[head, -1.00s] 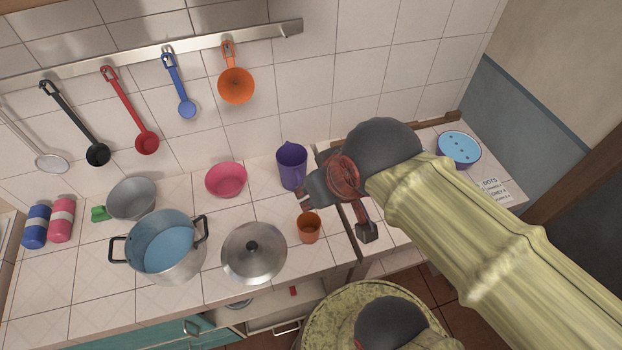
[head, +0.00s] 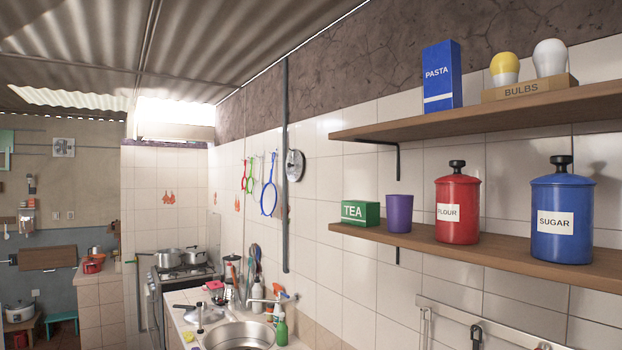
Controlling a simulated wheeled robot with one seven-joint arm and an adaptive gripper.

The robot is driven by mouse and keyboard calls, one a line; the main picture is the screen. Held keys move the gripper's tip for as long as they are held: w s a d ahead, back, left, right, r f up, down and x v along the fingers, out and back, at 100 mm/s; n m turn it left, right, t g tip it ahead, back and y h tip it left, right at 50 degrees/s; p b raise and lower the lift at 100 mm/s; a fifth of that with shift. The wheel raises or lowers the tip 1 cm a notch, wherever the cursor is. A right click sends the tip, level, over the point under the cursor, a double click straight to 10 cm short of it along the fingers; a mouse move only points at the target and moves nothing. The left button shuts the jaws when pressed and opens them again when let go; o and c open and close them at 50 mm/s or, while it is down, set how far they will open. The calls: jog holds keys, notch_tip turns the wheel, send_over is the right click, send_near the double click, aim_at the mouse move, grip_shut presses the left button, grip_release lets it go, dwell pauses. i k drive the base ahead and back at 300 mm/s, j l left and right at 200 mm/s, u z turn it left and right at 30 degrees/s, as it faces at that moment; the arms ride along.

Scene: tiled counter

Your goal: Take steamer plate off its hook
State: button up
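A round grey metal disc (head: 294,166) with a dark middle hangs on the tiled wall just right of a vertical pipe; it may be the steamer plate, but it is too small to be sure. Its hook is too small to make out. To its left hang a blue-rimmed strainer (head: 269,198), a green strainer (head: 250,177) and a red strainer (head: 243,175). My gripper and arm are not in view.
The vertical pipe (head: 285,220) runs beside the disc. Below are a sink (head: 240,336), bottles and utensils on the counter. A lower shelf (head: 480,262) with canisters and an upper shelf (head: 450,119) jut out at right. A stove (head: 184,272) stands further back.

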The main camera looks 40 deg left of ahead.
aim_at(294, 165)
jog(key=u, duration=1.8)
jog(key=i+j, duration=0.1)
jog(key=j, duration=0.3)
jog(key=i+j, duration=0.15)
jog(key=j, duration=0.2)
jog(key=i+j, duration=0.1)
jog(key=j, duration=0.3)
jog(key=i+j+u, duration=0.45)
jog(key=i, duration=0.45)
jog(key=i+j+u, duration=0.25)
jog(key=i, duration=0.25)
jog(key=i+j+u, duration=0.1)
jog(key=i+u, duration=0.15)
jog(key=i, duration=0.2)
jog(key=i+z, duration=0.25)
jog(key=i, duration=0.3)
jog(key=i+j+z, duration=0.1)
jog(key=i+z, duration=0.15)
jog(key=i, duration=0.25)
jog(key=i+j+z, duration=0.25)
jog(key=i, duration=0.3)
